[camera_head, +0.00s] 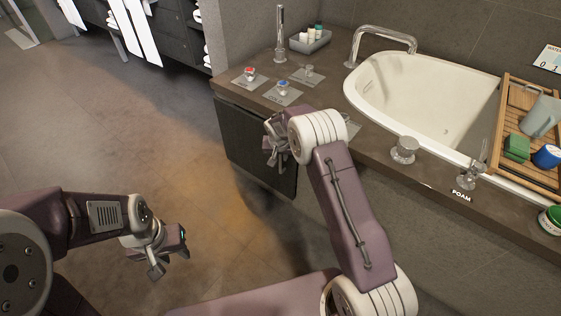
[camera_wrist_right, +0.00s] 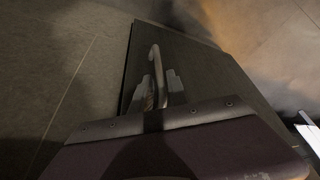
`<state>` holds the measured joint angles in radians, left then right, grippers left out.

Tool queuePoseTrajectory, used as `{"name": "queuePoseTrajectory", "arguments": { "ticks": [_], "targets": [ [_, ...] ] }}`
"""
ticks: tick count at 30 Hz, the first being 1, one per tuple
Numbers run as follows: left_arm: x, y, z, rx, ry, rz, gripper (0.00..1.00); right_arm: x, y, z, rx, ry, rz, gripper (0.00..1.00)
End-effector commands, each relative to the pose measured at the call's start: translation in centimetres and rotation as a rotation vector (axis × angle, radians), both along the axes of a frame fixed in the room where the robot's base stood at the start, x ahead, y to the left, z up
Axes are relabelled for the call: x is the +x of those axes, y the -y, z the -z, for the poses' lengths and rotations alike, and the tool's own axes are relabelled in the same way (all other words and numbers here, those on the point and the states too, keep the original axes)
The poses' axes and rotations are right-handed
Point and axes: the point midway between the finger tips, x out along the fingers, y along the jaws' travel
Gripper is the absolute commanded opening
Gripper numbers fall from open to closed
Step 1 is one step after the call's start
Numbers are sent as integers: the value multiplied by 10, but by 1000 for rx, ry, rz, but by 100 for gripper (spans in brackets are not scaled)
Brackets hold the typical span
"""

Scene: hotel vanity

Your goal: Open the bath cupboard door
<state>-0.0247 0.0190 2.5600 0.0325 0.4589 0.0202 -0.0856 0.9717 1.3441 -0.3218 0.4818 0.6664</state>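The bath cupboard door (camera_head: 240,138) is a dark panel under the counter's left end. It looks about flush with the cupboard front; I cannot tell a small gap. My right gripper (camera_head: 270,148) is in front of it. In the right wrist view the door (camera_wrist_right: 205,75) carries a curved metal handle (camera_wrist_right: 154,58). The fingers of my right gripper (camera_wrist_right: 160,92) lie on either side of this handle, close to it; whether they grip it is unclear. My left gripper (camera_head: 170,255) is open and empty, low over the floor at the left, away from the door.
The stone counter (camera_head: 345,103) above the door holds knobs, taps and a bottle tray (camera_head: 310,40). A white bathtub (camera_head: 425,100) with a wooden caddy (camera_head: 515,175) is at the right. The floor (camera_head: 130,130) left of the door is clear.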

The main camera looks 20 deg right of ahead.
Motion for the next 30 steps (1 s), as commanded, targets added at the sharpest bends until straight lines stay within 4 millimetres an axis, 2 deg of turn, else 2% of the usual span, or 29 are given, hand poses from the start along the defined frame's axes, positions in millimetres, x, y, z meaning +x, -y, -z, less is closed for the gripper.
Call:
{"name": "queuePoseTrajectory", "arguments": {
  "ticks": [2, 9, 10, 12, 30],
  "targets": [
    [0, 0, 4, 0, 0, 0, 36, 2, 1, 6, 0, 0, 0, 20],
    [0, 0, 3, 0, 0, 0, 36, 3, 1, 6, -1, 1, -1, 20],
    [0, 0, 3, 0, 0, 0, 36, 3, 1, 6, 0, 0, -1, 17],
    [0, 0, 3, 0, 0, 0, 36, 3, 1, 6, 0, 0, -1, 0],
    [0, 0, 3, 0, 0, 0, 36, 3, 1, 6, -1, 0, -2, 0]
  ]
}}
